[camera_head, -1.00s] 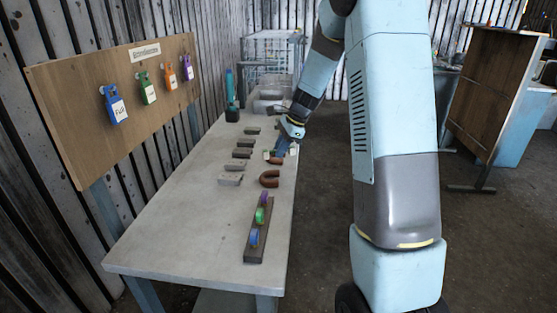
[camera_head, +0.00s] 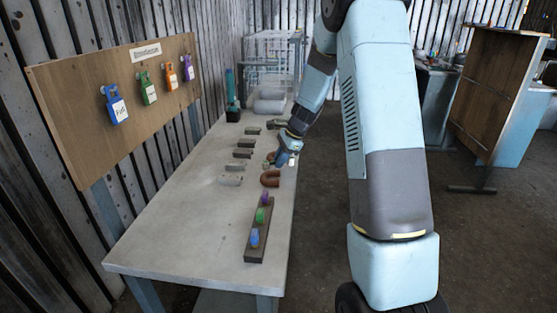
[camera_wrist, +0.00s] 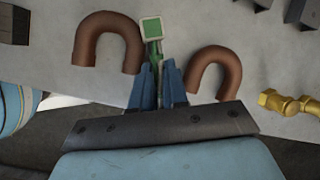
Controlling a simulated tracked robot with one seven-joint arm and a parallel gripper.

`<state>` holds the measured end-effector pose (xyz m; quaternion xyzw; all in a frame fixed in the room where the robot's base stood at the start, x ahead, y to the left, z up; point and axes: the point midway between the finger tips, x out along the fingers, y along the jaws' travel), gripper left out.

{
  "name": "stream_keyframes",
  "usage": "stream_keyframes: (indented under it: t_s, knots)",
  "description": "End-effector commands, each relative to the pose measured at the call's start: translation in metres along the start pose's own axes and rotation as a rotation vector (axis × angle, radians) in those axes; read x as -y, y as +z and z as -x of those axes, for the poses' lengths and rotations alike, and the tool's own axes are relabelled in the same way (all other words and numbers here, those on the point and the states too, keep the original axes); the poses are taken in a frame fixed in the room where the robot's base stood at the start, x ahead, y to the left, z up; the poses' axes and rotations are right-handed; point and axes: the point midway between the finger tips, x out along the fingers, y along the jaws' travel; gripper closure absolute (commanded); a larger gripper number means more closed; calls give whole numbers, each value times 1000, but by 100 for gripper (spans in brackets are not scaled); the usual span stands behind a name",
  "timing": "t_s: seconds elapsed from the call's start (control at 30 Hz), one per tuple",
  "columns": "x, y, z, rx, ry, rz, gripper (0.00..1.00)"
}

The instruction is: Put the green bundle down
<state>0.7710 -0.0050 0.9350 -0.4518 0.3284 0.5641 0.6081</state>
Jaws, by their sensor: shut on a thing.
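My gripper (camera_wrist: 158,78) is shut on the green bundle (camera_wrist: 152,30). In the head view my gripper (camera_head: 284,156) is low over the right edge of the grey table (camera_head: 185,235). The bundle is mostly hidden there, and I cannot tell whether it touches the table.
Grey blocks (camera_head: 231,180) lie in a row left of my gripper. A dark rack (camera_head: 256,245) with purple, green and blue pieces lies nearer. Brass fittings (camera_wrist: 287,103) lie at right in the wrist view. A tag board (camera_head: 115,75) stands behind. The table's near left is clear.

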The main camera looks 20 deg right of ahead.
Motion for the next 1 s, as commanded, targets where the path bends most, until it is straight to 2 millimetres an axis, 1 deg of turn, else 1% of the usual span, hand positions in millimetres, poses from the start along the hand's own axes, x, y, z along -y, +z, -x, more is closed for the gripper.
stream_keyframes:
  t_s: [0.27,0.3,0.4,0.67,0.77,0.83,0.97,1.0]
  knots:
    - [-1,-3,-6,1,0,-1,100]
    - [-1,-3,-6,0,0,-1,84]
    - [-1,-3,-6,0,0,-1,76]
    - [-1,-2,-5,0,0,-1,76]
    - [0,0,0,0,-1,1,76]
    - [1,1,8,-2,-3,0,76]
    - [1,1,31,-1,-4,0,76]
    - [1,1,39,-1,-3,1,76]
